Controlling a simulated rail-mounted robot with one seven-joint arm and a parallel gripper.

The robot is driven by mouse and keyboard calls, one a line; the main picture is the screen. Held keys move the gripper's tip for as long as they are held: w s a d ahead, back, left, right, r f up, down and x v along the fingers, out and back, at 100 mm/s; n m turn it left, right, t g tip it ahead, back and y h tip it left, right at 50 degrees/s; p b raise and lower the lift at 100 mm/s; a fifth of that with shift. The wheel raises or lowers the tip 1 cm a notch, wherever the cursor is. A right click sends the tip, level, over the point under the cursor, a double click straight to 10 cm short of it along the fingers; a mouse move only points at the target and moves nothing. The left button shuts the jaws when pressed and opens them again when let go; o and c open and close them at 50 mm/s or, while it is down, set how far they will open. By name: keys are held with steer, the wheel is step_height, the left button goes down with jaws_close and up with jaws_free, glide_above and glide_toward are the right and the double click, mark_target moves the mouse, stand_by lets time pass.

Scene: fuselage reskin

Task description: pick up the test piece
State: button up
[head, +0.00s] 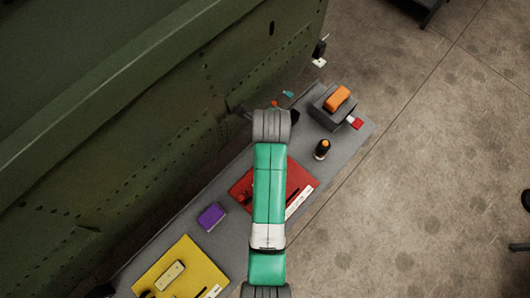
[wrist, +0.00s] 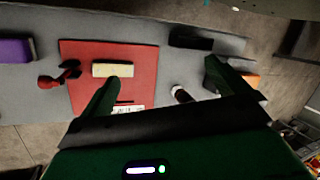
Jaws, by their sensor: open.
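A pale cream-yellow block (wrist: 112,70) lies on the red mat (wrist: 80,52) in the wrist view, and looks like the test piece. In the head view my arm covers the middle of the red mat (head: 307,178), and this block is hidden. A similar pale block (head: 170,275) lies on the yellow mat (head: 190,253) at lower left. My gripper (wrist: 160,85) is open and empty in the wrist view. The height gap cannot be told.
A purple block (head: 211,216) sits between the mats. A red tool (wrist: 60,75) lies beside the pale block. A dark bottle (head: 322,149) stands right of the red mat, near a grey box (head: 325,113) with an orange block (head: 338,98). The green fuselage (head: 150,90) borders the bench.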

steer(key=s+f+m+g, duration=0.1)
steer(key=s+f, duration=0.1)
steer(key=f, duration=0.1)
steer(key=s+f+m+g, duration=0.1)
steer(key=s+f+m, duration=0.1)
steer(key=f, duration=0.1)
steer(key=s+f+m+g, duration=0.1)
steer(key=s+f+g, duration=0.1)
steer(key=s+f, duration=0.1)
steer(key=shift+s+a+f, duration=0.1)
steer(key=shift+a+f, duration=0.25)
steer(key=shift+f, duration=0.25)
step_height(320, 180, down, 8)
steer(key=shift+a+r+b, duration=0.1)
steer(key=shift+r+b, duration=0.05)
steer(key=shift+b, duration=0.45)
steer(key=c, duration=0.7)
